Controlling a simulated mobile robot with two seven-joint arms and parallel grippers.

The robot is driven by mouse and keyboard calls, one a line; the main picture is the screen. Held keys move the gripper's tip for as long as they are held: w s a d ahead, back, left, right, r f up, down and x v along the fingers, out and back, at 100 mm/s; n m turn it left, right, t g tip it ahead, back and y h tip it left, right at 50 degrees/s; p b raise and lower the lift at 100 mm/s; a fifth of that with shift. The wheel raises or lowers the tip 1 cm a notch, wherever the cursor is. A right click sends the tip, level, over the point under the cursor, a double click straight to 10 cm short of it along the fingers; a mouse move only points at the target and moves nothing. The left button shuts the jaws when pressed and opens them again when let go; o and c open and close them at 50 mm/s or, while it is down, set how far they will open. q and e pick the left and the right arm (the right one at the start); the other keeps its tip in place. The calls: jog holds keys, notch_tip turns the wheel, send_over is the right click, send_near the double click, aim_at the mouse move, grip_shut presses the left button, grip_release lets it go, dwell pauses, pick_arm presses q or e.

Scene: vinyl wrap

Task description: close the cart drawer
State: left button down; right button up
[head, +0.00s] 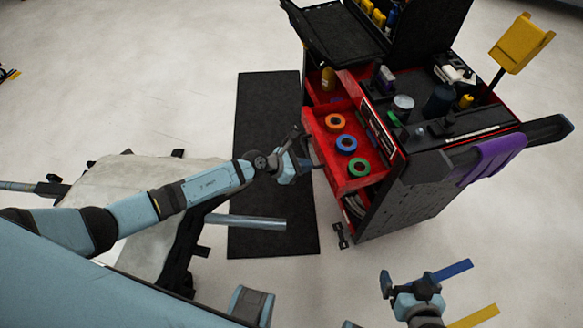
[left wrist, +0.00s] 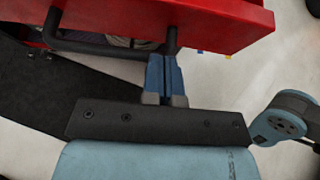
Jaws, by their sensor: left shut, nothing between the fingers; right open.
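The red cart drawer (head: 338,180) stands pulled out from the left side of the tool cart (head: 412,196), with an orange, a blue and a green tape roll inside. In the left wrist view the drawer's red front (left wrist: 225,22) fills the top, with its black bar handle (left wrist: 95,46) below it. My left gripper (head: 303,163) is at the drawer front. Its blue fingers (left wrist: 163,64) are shut with nothing between them, right by one end of the handle; contact is unclear. My right gripper (head: 478,288) is open and empty at lower right, apart from the cart.
A black mat (head: 262,120) lies on the floor left of the cart. The cart top holds bottles, a can and a laptop-like black case. A purple cloth (head: 494,157) hangs on the cart's handle. A covered surface (head: 130,190) is at left.

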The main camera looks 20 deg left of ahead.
pick_arm(q)
jog(key=w+d, duration=0.3)
jog(key=d, duration=0.1)
jog(key=w+d+b, duration=0.1)
jog(key=w+d, duration=0.2)
jog(key=d, duration=0.2)
jog(key=w+d+b, duration=0.1)
jog(key=w+d, duration=0.2)
jog(key=d, duration=0.1)
jog(key=shift+w+d, duration=0.35)
jog(key=shift+w, duration=0.05)
jog(key=shift+w+d, duration=0.1)
jog(key=shift+w, duration=0.05)
jog(key=shift+r, duration=0.15)
jog(key=shift+d+r, duration=0.1)
